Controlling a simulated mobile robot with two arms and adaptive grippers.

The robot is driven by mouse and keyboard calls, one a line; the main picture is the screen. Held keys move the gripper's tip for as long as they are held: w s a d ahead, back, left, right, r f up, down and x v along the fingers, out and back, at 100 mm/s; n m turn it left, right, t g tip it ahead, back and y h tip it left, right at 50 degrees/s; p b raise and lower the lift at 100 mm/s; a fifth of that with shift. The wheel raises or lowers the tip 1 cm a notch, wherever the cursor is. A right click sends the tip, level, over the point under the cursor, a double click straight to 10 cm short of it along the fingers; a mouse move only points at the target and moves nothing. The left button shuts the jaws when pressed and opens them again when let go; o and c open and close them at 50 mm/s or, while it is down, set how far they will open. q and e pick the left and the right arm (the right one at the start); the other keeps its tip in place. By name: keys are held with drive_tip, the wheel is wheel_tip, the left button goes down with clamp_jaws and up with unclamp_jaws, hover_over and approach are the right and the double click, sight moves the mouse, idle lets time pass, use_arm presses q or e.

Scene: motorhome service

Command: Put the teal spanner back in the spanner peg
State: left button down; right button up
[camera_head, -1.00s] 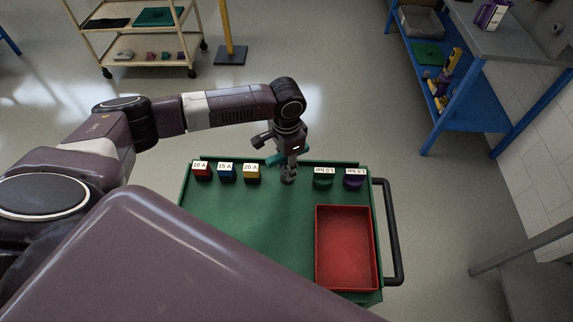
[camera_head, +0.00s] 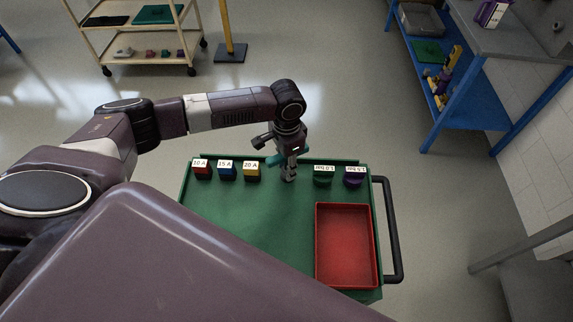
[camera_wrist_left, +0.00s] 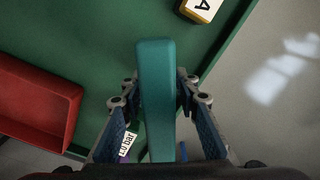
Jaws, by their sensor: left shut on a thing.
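The teal spanner shows as a long teal bar in the left wrist view (camera_wrist_left: 157,95), between the two fingers of my left gripper (camera_wrist_left: 152,125). My left gripper (camera_head: 289,174) is shut on it above the back edge of the green cart (camera_head: 245,220). In the head view only a small teal part of the spanner (camera_head: 275,159) shows beside the gripper; the rest is hidden. I cannot make out a spanner peg. My right gripper does not show.
Red, blue and yellow labelled blocks (camera_head: 227,171) stand left of the gripper. Green (camera_head: 323,178) and purple (camera_head: 354,179) labelled pieces stand to its right. A red tray (camera_head: 346,245) lies at the cart's front right. A black handle (camera_head: 394,235) runs along the right side.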

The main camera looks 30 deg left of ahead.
use_arm(q)
drive_tip(key=shift+f, duration=0.65)
drive_tip(key=c, duration=1.4)
unclamp_jaws()
drive_tip(key=shift+r, duration=0.1)
wheel_tip(320, 180, up, 12)
drive_tip(key=shift+f, duration=0.1)
